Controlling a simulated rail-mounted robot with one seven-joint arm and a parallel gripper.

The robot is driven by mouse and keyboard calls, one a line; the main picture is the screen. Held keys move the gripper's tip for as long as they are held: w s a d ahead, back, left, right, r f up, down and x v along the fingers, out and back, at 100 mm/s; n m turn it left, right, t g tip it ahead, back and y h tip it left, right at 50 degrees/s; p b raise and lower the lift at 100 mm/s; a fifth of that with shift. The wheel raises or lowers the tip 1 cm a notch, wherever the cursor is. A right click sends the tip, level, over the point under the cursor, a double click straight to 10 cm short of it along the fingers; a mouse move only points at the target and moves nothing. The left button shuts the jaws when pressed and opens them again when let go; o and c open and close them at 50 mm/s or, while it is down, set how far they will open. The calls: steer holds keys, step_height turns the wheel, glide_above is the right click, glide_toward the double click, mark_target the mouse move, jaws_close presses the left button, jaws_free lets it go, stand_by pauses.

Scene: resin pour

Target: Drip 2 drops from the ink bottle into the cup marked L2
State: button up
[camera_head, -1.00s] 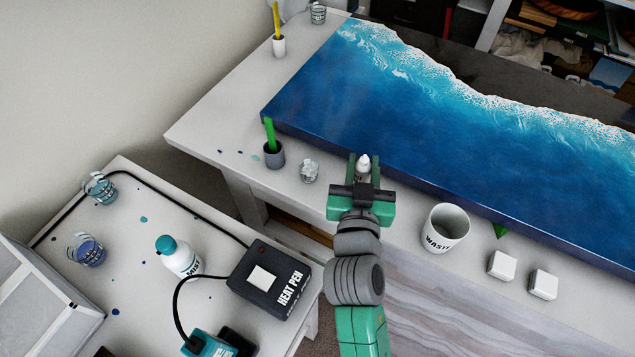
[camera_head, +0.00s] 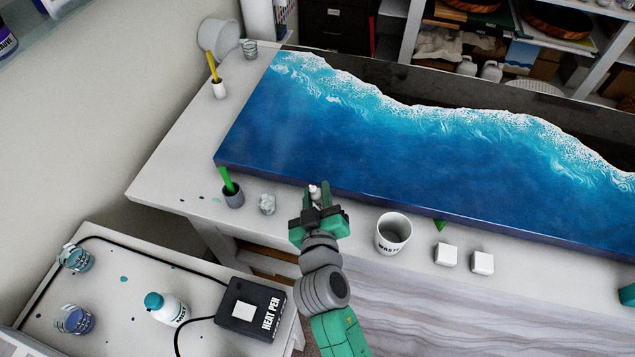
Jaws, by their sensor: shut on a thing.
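My gripper (camera_head: 318,203) is shut on a small white bottle (camera_head: 315,190), which looks like the ink bottle. It holds the bottle near the front edge of the blue resin slab. Its label and nozzle are too small to make out, and the fingers hide its lower part. Three clear cups stand nearby: one with pale teal liquid (camera_head: 76,258) and one with blue liquid (camera_head: 75,321) on the left side table, and one (camera_head: 267,204) left of my gripper on the main table. A further small clear cup (camera_head: 250,49) stands at the far back. I cannot read L2 on any cup.
A white WASTE cup (camera_head: 393,236) stands right of my gripper, with two white blocks (camera_head: 463,258) beyond it. A grey pot (camera_head: 233,196) with a green tool stands left.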

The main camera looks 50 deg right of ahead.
mark_target(321, 208)
steer(key=n+p, duration=0.1)
steer(key=p, duration=0.1)
steer(key=n+g+p, duration=0.1)
steer(key=p, duration=0.1)
steer(key=shift+s+d+r+n+p, duration=0.1)
steer(key=shift+s+r+n+p, duration=0.1)
steer(key=shift+n+p, duration=0.15)
steer(key=n+p, duration=0.1)
steer(key=f+n+g+p, duration=0.1)
steer(key=p, duration=0.1)
steer(key=shift+s+d+n, duration=0.15)
steer(key=shift+n, duration=0.2)
step_height(321, 208, down, 2)
steer(key=n, duration=0.1)
steer(key=n+g, duration=0.1)
steer(key=n, duration=0.2)
steer(key=shift+s+f+g+h, duration=0.1)
steer(key=shift+f+g+h, duration=0.15)
steer(key=shift+g+h, duration=0.15)
steer(key=shift+n+g+p, duration=0.3)
steer(key=shift+n+p, duration=0.15)
steer(key=shift+n, duration=0.15)
steer(key=shift+r+n, duration=0.2)
steer(key=shift+n, duration=0.1)
steer(key=shift+f+h, duration=0.1)
steer(key=shift+h, duration=0.2)
